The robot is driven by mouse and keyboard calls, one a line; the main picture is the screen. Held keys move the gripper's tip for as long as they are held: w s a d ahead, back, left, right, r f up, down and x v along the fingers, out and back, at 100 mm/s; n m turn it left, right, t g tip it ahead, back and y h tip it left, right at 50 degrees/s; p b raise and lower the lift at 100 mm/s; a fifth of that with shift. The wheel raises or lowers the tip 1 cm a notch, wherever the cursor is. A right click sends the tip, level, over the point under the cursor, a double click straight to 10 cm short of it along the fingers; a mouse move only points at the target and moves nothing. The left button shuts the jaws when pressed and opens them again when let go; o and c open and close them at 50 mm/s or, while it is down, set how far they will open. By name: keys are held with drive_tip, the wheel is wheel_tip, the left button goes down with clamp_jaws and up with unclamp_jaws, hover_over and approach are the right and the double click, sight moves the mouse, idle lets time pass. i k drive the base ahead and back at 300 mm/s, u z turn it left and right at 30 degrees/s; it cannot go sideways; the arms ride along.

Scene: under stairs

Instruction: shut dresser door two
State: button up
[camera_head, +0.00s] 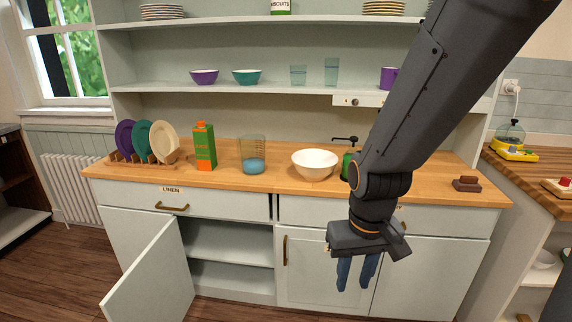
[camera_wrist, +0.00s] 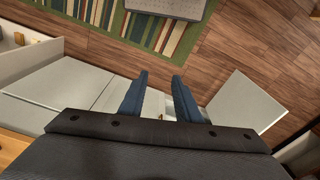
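The dresser (camera_head: 240,182) is pale grey-green with a wooden top. Its left lower door (camera_head: 150,278) stands wide open, swung out to the left, and shows bare shelves inside. The middle door (camera_head: 312,268), with a brass handle (camera_head: 285,250), and the right door (camera_head: 420,278) look shut. No label shows which is door two. My gripper (camera_head: 357,274) hangs in front of the middle and right doors, fingers down, apart and empty. In the wrist view my gripper (camera_wrist: 160,90) shows spread fingers, and the open door (camera_wrist: 246,100) lies to their right.
Above the doors, the linen drawer (camera_head: 185,203) looks shut. The worktop carries a plate rack (camera_head: 150,163), an orange-green carton (camera_head: 204,146), a jug (camera_head: 252,158) and a white bowl (camera_head: 315,163). A striped rug (camera_wrist: 150,30) lies on the wooden floor (camera_wrist: 260,40).

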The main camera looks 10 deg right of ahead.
sight(158, 287)
drive_tip(key=k, duration=0.55)
drive_tip(key=u, duration=0.6)
drive_tip(key=i, duration=1.4)
drive_tip(key=u, duration=0.25)
